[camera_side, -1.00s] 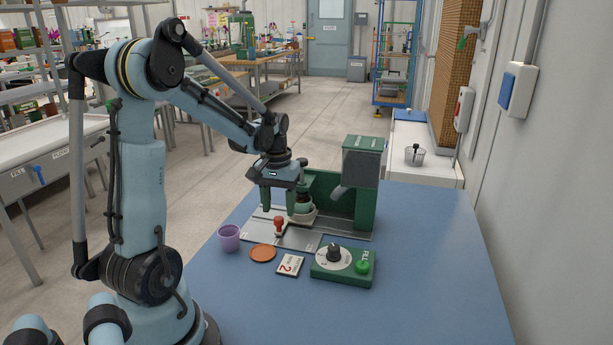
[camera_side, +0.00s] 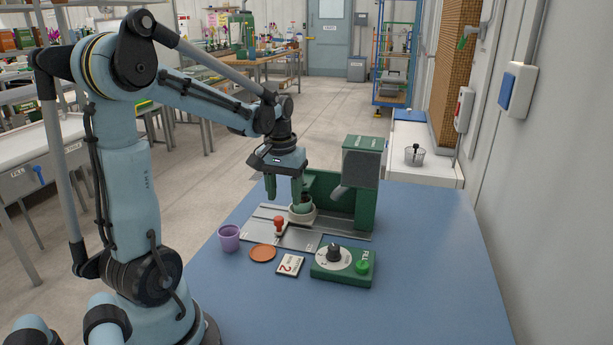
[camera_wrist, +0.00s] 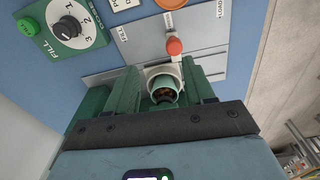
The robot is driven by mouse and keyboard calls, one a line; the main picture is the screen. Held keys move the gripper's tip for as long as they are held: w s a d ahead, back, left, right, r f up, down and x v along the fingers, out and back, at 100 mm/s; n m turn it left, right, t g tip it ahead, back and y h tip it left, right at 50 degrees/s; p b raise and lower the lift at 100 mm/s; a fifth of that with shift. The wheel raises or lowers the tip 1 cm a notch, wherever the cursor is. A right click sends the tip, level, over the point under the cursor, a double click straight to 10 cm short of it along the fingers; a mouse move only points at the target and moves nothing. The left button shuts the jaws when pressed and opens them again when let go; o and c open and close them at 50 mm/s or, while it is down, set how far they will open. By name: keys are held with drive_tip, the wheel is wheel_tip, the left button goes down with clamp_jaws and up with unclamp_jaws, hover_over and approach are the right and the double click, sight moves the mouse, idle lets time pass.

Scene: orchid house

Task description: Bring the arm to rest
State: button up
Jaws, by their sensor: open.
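My gripper (camera_side: 283,190) is open and empty, its green fingers pointing down above the metal plate (camera_side: 300,237) of the green filling machine (camera_side: 366,190). A green pot (camera_side: 303,204) with dark contents sits in a white holder (camera_side: 303,217) on the plate, just to the right of and partly behind my fingers. In the wrist view the pot (camera_wrist: 163,93) shows between and beyond the two fingers (camera_wrist: 167,88). I cannot tell from this the exact gap between fingers and pot.
A red-knobbed handle (camera_side: 279,222) stands on the plate. In front are a purple cup (camera_side: 229,238), an orange disc (camera_side: 263,253), a card marked 2 (camera_side: 290,265) and a green control box (camera_side: 343,265) with dial and button. The blue table's right side (camera_side: 430,250) is clear.

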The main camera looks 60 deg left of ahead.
drive_tip(key=d+r+m+t, duration=0.1)
drive_tip(key=d+m+t, duration=0.2)
drive_tip(key=d, duration=0.7)
drive_tip(key=s+d+r+m+t, duration=0.1)
drive_tip(key=d+m, duration=0.4)
drive_tip(key=d, duration=0.5)
drive_tip(key=r+t, duration=0.1)
drive_tip(key=t, duration=0.1)
drive_tip(key=shift+d+t, duration=0.2)
drive_tip(key=shift+t, duration=0.2)
